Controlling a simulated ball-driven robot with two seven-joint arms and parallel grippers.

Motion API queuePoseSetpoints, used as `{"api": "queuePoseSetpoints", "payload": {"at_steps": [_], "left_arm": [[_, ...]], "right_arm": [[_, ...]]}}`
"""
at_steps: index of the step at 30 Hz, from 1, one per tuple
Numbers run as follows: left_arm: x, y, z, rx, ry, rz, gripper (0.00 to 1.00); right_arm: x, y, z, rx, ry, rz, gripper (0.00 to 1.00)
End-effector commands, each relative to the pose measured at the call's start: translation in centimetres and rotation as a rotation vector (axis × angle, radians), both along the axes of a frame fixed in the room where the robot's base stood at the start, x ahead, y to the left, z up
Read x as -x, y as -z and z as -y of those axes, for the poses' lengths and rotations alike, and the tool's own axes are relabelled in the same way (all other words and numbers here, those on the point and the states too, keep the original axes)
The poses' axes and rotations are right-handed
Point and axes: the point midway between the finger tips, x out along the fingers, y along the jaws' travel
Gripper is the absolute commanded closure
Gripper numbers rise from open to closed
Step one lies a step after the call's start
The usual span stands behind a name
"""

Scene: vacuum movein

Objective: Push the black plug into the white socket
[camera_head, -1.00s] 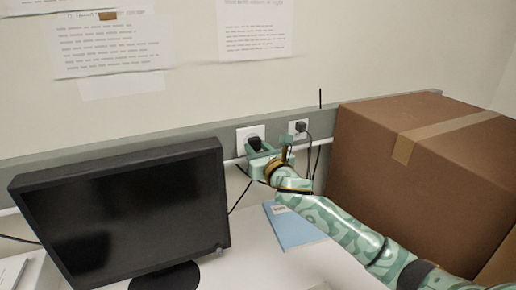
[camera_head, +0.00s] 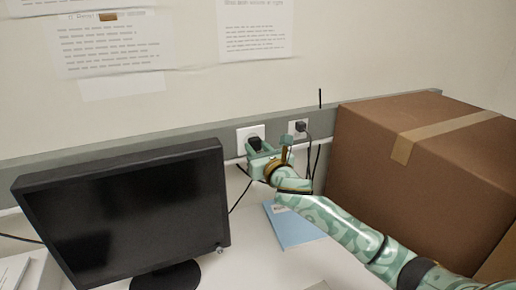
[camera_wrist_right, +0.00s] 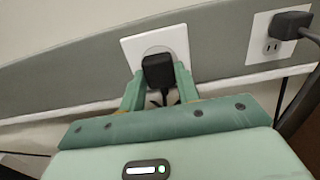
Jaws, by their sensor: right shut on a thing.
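The black plug (camera_head: 255,143) is between the fingers of my right gripper (camera_head: 258,149), right at the white socket (camera_head: 242,133) on the grey wall strip. In the right wrist view, the two green fingers of my right gripper (camera_wrist_right: 159,90) are shut on the sides of the black plug (camera_wrist_right: 158,71). The plug stands in front of the round recess of the white socket (camera_wrist_right: 181,39). Its prongs and any gap to the socket are hidden. My left gripper is not in view.
A second white outlet (camera_head: 292,127) with another black plug (camera_head: 301,126) is just right. A large cardboard box (camera_head: 378,135) stands further right. A black monitor (camera_head: 120,210) is at the left. A blue booklet (camera_head: 293,227) lies on the white desk below.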

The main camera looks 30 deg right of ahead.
Motion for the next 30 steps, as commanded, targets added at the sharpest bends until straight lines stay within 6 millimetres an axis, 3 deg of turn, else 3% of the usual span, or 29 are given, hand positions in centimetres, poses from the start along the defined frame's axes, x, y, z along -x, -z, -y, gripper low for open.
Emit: {"api": "queuePoseSetpoints", "payload": {"at_steps": [25,26,27,28,30], "left_arm": [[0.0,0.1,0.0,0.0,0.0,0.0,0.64],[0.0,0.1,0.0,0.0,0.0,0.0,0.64],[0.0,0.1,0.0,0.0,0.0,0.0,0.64],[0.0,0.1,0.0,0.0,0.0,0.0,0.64],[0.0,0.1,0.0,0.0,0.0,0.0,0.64]], "right_arm": [[-1.0,0.0,0.0,0.0,-0.001,0.0,0.88],[-1.0,0.0,0.0,0.0,-0.001,0.0,0.6],[-1.0,0.0,0.0,0.0,-0.001,0.0,0.48],[-1.0,0.0,0.0,0.0,-0.001,0.0,0.43],[-1.0,0.0,0.0,0.0,-0.001,0.0,0.43]]}}
